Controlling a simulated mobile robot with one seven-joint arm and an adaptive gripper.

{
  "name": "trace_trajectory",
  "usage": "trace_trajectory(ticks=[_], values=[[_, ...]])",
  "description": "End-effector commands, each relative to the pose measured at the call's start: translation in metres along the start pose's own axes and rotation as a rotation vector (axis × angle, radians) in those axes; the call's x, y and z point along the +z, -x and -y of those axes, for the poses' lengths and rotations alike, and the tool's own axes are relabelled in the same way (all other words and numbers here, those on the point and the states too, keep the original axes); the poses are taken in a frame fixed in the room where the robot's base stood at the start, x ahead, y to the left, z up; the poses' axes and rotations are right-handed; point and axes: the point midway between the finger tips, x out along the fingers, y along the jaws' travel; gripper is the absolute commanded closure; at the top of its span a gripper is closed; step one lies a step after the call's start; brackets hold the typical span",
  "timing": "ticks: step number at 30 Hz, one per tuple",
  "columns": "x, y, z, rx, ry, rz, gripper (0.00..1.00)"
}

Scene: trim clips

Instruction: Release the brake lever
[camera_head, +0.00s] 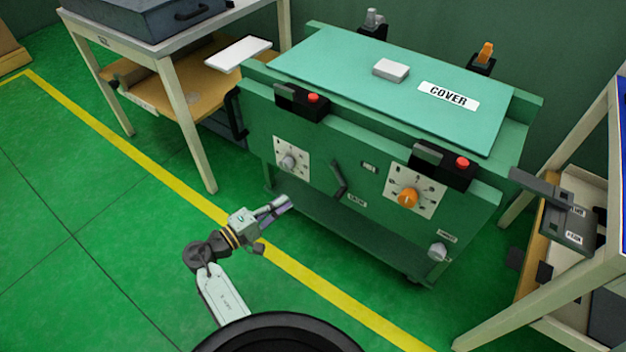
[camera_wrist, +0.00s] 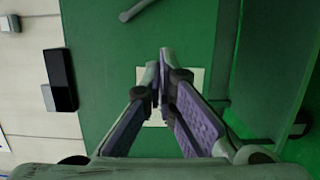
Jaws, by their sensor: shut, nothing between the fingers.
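A green cabinet (camera_head: 335,220) with a panel marked COVER (camera_head: 440,110) on top stands in the head view. A dark lever (camera_head: 339,178) sits on its front face, tilted, between two dials; a small unreadable label is beside it. A dark bracket-like lever (camera_head: 545,190) with two small labels is at the cabinet's right. I cannot tell which is the brake lever. My gripper (camera_head: 283,203) is shut and empty, in front of the cabinet's lower left front. In the wrist view my gripper (camera_wrist: 160,60) is over a pale plate (camera_wrist: 142,76), partly hidden; a grey bar (camera_wrist: 137,9) is at the top.
A grey-knobbed dial (camera_head: 288,161) and an orange-knobbed dial (camera_head: 408,197) are on the front. Two black clamps with red buttons (camera_head: 313,98) (camera_head: 462,162) edge the cover. A table (camera_head: 170,50) stands left, a shelf (camera_head: 570,270) right. Green floor (camera_head: 90,180) is free at left.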

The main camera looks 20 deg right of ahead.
Motion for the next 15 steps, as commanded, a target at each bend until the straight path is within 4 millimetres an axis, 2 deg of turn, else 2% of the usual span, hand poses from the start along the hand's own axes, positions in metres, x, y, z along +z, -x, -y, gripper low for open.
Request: trace_trajectory(ticks=[11,15], values=[[0.0031,-0.0013,0.0009,0.006,0.007,0.009,1.00],[0.0030,-0.0094,0.0000,0.006,0.007,0.010,1.00]])
